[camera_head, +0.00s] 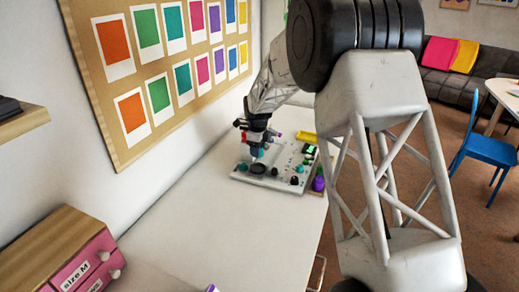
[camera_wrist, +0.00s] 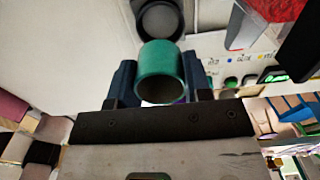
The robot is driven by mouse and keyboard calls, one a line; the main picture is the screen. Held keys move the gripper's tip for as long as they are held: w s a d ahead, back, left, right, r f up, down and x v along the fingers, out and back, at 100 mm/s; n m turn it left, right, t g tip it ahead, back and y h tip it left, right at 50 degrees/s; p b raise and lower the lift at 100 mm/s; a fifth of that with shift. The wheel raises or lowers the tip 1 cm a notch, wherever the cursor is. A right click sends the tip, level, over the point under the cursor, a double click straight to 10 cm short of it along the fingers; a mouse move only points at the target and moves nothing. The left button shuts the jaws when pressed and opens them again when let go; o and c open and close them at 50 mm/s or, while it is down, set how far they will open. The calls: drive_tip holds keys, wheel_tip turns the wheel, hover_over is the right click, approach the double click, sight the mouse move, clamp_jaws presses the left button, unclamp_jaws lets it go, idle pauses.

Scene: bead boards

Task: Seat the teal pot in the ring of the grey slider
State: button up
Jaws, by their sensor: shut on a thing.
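My gripper (camera_head: 257,148) is over the light grey board (camera_head: 241,176) at the far end of the table. It is shut on the teal pot (camera_wrist: 160,60), which sits between the two dark blue fingers in the wrist view. The pot shows as a small teal spot in the head view (camera_head: 257,153). A dark grey round ring (camera_head: 257,170) lies on the board just below the pot; it looks like the slider's ring. In the wrist view this ring (camera_wrist: 142,17) is just beyond the pot and partly hidden by it. I cannot tell whether they touch.
The board carries several small dark and green parts to the right of the ring. A purple object (camera_head: 318,183) stands at the board's right edge, and a yellow block (camera_head: 306,137) lies behind. The near white tabletop (camera_head: 215,212) is mostly clear. A pink drawer box (camera_head: 92,262) is at lower left.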

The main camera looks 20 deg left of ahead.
drive_tip(key=shift+f, duration=0.2)
hover_over(258, 170)
drive_tip(key=shift+f, duration=2.5)
drive_tip(key=shift+f, duration=1)
idle(1.3)
drive_tip(key=o, duration=1)
drive_tip(key=o, duration=0.4)
drive_tip(key=shift+r, duration=0.2)
drive_tip(key=shift+r, duration=3.35)
